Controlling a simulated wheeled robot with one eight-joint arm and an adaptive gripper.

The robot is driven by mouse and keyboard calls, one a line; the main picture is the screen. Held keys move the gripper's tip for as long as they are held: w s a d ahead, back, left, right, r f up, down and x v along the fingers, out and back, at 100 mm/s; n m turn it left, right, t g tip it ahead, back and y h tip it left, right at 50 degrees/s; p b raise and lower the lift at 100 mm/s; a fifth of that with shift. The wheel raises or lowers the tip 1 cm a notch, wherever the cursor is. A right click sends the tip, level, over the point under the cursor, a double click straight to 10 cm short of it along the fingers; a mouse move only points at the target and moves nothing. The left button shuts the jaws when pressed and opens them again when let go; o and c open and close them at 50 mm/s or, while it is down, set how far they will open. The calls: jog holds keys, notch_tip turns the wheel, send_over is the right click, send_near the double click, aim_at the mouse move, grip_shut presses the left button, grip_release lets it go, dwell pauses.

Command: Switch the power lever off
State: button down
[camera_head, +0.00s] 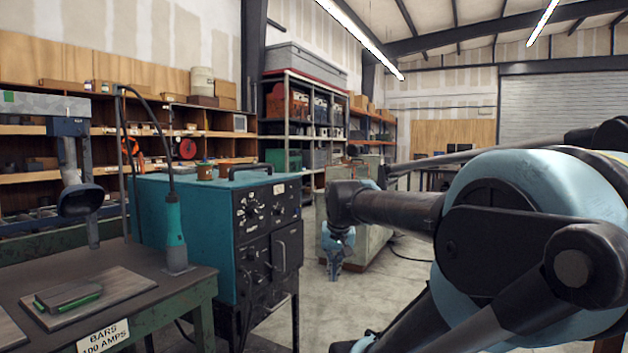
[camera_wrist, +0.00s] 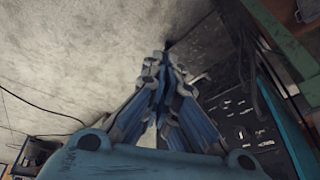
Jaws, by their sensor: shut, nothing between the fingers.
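The teal power unit (camera_head: 180,210) stands left of centre in the head view, with a black front panel (camera_head: 262,222) carrying dials, knobs and handle-like parts. I cannot tell for certain which part is the power lever. My gripper (camera_head: 333,276) hangs pointing down, to the right of the panel in the picture. In the wrist view my gripper (camera_wrist: 166,52) has its blue fingers closed together with nothing between them. The dark panel (camera_wrist: 232,105) is beside the fingers on the right there, with its small controls blurred.
A green-legged workbench (camera_head: 110,285) with a metal plate and a "BARS 100 AMPS" label stands at the front left. A cable runs up from a teal cylindrical tool (camera_head: 175,235) on it. A pale cabinet (camera_head: 365,235) stands behind my gripper. Concrete floor (camera_head: 310,310) is open right of the unit.

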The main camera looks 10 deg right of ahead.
jog(key=w+d+r+m+t, duration=0.1)
jog(key=w+r+m+t, duration=0.1)
jog(key=w+r, duration=1.4)
jog(key=w+d+r+m+t, duration=0.2)
jog(key=w+r+m, duration=0.3)
jog(key=w+r, duration=1.1)
jog(key=w, duration=0.6)
jog(key=shift+r+t, duration=0.4)
jog(key=s+a+f+x, duration=0.1)
jog(key=x, duration=1.2)
jog(key=shift+s+a, duration=0.3)
jog(key=shift+a, duration=0.1)
jog(key=shift+f, duration=0.15)
